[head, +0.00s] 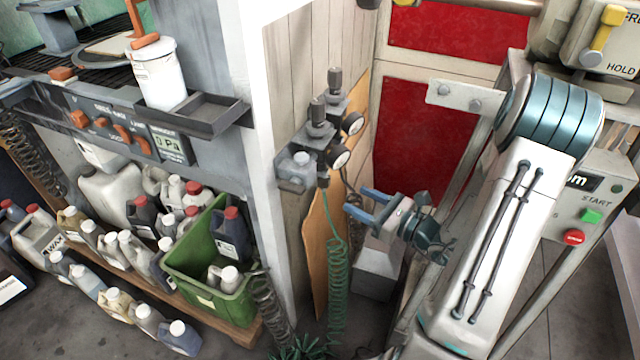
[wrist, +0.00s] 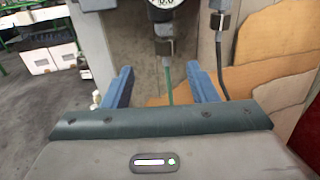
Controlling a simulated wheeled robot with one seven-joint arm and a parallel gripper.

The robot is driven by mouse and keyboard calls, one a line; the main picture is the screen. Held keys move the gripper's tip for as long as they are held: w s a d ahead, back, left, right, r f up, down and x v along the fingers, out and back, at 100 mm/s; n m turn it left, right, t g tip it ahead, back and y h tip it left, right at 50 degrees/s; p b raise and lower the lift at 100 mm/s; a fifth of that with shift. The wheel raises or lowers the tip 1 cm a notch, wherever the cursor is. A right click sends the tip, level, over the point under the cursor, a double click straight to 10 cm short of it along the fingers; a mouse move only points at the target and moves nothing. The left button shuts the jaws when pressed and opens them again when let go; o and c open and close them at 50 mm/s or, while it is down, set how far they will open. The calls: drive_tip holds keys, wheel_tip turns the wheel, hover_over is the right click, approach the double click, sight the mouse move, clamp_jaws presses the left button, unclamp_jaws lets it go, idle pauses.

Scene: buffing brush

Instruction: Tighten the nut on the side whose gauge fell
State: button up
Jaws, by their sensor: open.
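Two regulators with round white gauges are on the white post; the near gauge (head: 339,157) and the far gauge (head: 352,123) are too small to read. Under the near one, a metal nut (head: 323,181) joins a coiled green hose (head: 336,260). My gripper (head: 359,200) is open and empty, to the right of and a little below that nut. In the wrist view, this nut (wrist: 165,46) and its green hose show beyond and between the blue fingers (wrist: 160,72), under a cut-off gauge (wrist: 166,5). A second nut (wrist: 219,22) with a dark hose is at right.
A brown torn board (head: 316,250) leans behind the hoses. A green crate (head: 215,265) and several bottles are at lower left. A shelf tray (head: 208,112) juts out left of the post. A machine panel with a red button (head: 573,237) stands at right.

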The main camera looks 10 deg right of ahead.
sight(318, 177)
drive_tip(key=shift+t, duration=0.3)
drive_tip(key=x, duration=0.4)
drive_tip(key=b+x, duration=0.1)
drive_tip(key=x, duration=0.8)
drive_tip(key=shift+w+d+f, duration=0.1)
drive_tip(key=shift+w+f, duration=0.25)
drive_tip(key=shift+w, duration=0.05)
drive_tip(key=c, duration=1)
